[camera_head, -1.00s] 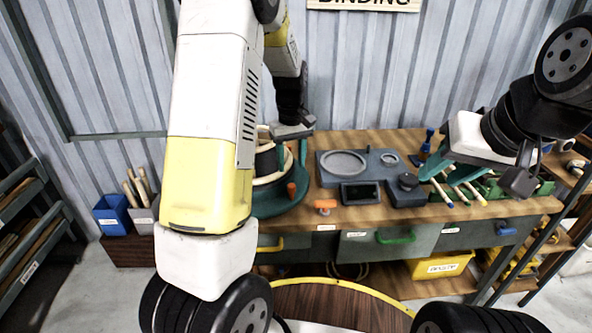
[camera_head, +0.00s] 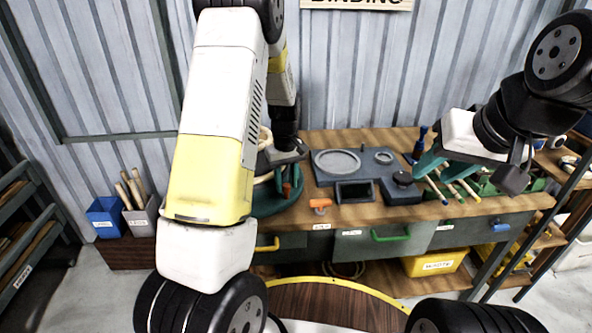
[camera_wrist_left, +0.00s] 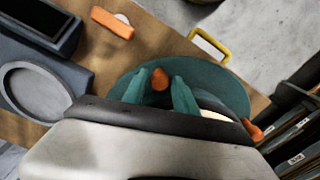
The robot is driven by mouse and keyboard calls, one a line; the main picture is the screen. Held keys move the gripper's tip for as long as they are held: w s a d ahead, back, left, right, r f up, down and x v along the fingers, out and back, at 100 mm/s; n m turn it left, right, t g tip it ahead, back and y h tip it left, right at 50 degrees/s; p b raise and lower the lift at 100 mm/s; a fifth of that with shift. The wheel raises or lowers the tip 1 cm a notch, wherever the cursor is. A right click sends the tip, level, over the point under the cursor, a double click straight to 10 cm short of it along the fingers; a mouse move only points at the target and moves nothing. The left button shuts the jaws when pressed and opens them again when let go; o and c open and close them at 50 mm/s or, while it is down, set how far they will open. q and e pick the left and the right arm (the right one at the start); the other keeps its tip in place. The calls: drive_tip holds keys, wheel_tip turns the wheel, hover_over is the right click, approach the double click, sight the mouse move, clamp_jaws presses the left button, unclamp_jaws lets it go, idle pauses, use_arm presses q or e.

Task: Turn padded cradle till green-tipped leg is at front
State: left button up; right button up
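The padded cradle (camera_head: 268,203) is a round dark-green base with dark padding and a pale ring, at the left of the bench. My left arm hides much of it. Its green base also shows in the left wrist view (camera_wrist_left: 236,88). My left gripper (camera_head: 288,180) points down at it. In the left wrist view its teal fingers (camera_wrist_left: 161,90) stand apart on either side of an orange knob (camera_wrist_left: 160,79), with small gaps. Another orange piece (camera_wrist_left: 251,130) is at the cradle's right. I see no green-tipped leg. My right gripper (camera_head: 436,170) is open over the bench's right part.
A grey fixture plate (camera_head: 325,176) with round recesses lies right of the cradle. An orange handle (camera_head: 320,205) lies at the bench front. Several pale sticks (camera_head: 446,189) lie below my right gripper. Blue (camera_head: 106,218) and grey bins stand at left.

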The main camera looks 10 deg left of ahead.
use_arm(q)
clamp_jaws()
idle(1.2)
